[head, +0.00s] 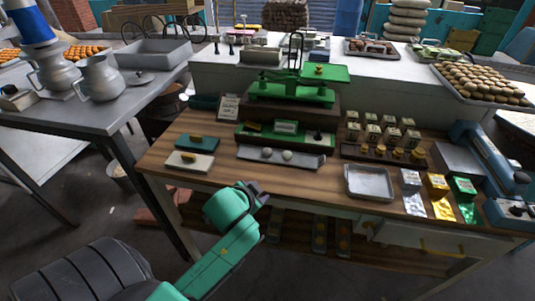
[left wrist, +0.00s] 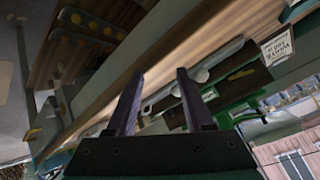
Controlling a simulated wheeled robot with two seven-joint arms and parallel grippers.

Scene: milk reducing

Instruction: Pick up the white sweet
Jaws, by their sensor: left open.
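Two small round pale sweets lie on a long narrow grey tray (head: 312,162) in the head view: a white sweet (head: 267,152) on the left and a slightly creamier one (head: 287,155) to its right. My left gripper (head: 259,193) is at the table's front edge, below the tray in the picture and apart from the sweets. In the left wrist view its two fingers (left wrist: 160,74) are spread with nothing between them. A pale round thing (left wrist: 202,75), probably a sweet, shows beyond the right finger. My right gripper is not in view.
A green balance scale (head: 290,92) stands behind the tray. An empty square metal tray (head: 369,181), foil packets (head: 414,204) and small labelled boxes (head: 373,134) are to the right.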

